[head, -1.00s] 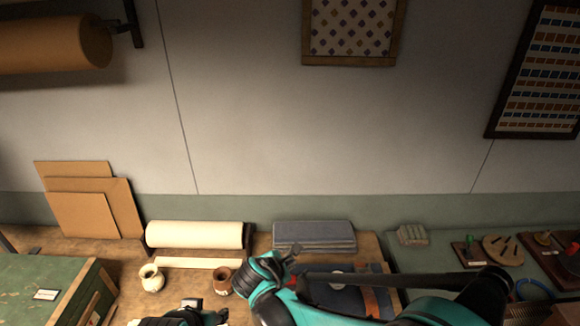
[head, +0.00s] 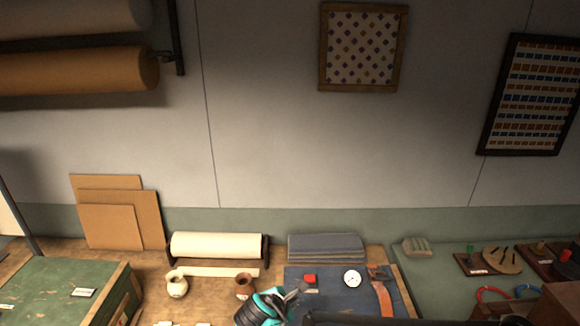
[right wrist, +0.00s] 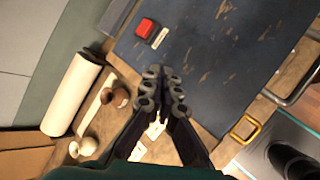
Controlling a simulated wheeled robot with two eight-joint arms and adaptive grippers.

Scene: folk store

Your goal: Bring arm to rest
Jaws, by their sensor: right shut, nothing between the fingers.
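My right gripper (head: 297,294) shows at the bottom middle of the head view, over the front of the wooden worktop (head: 212,290). Its fingers are together and hold nothing. In the right wrist view the closed fingers (right wrist: 164,72) point over the worn blue mat (right wrist: 225,50). A dark part of my right arm runs along the bottom edge of the head view. My left gripper is not in view.
Near my right gripper are a brown jar (head: 244,287), a cream jar (head: 177,285), a red block (head: 310,281) and a round white dial (head: 352,279). Behind stand a paper roll (head: 217,245) and folded grey cloth (head: 326,247). A green chest (head: 60,285) is at left.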

